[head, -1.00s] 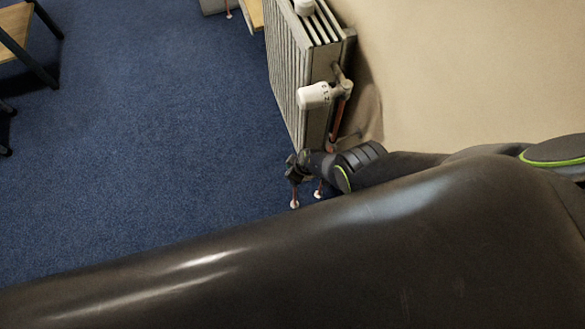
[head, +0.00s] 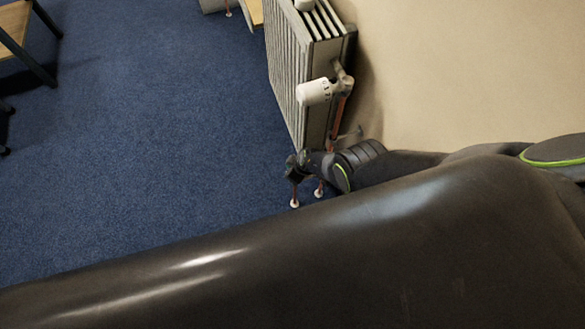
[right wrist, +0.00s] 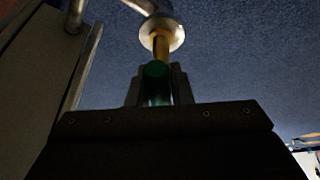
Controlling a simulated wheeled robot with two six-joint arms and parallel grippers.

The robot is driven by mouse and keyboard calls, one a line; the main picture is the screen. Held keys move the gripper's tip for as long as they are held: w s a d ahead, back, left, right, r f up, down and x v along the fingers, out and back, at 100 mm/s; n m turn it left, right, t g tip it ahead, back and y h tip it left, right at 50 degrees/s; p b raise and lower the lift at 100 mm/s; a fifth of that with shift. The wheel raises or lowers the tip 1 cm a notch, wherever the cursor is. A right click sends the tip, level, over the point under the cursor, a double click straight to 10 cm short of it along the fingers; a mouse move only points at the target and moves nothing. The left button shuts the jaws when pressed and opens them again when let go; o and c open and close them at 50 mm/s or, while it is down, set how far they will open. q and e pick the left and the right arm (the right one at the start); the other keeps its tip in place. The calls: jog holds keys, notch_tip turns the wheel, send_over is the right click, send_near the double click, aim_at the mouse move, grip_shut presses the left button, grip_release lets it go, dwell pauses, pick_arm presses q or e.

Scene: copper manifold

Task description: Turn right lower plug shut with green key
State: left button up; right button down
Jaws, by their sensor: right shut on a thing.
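In the right wrist view my right gripper (right wrist: 157,90) is shut on the green key (right wrist: 156,72). The key points up the picture, and a yellow-brown shaft (right wrist: 160,46) runs from it to a round pale metal fitting (right wrist: 162,33), which looks like the plug. Key and fitting line up and appear to meet; how deep the key sits I cannot tell. In the head view my right gripper (head: 293,166) is small and dark, low beside the radiator's near end, and the key is not discernible there. My left gripper is not in view.
A radiator (head: 288,75) with a white valve head (head: 314,92) and copper pipe (head: 338,118) stands along the beige wall (head: 460,70). Two pipe stubs with white collars (head: 294,203) rise from the blue carpet (head: 150,140) near the gripper.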

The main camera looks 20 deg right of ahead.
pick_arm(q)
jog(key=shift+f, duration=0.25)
pick_arm(e)
jog(key=shift+f, duration=0.25)
jog(key=c, duration=1.2)
grip_release()
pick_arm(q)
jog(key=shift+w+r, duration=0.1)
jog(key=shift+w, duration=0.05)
pick_arm(e)
jog(key=p+v, duration=0.4)
jog(key=shift+w+r, duration=0.1)
jog(key=shift+r, duration=0.15)
pick_arm(q)
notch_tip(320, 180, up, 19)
jog(key=p, duration=1.5)
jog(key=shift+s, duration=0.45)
pick_arm(e)
jog(key=v, duration=1.3)
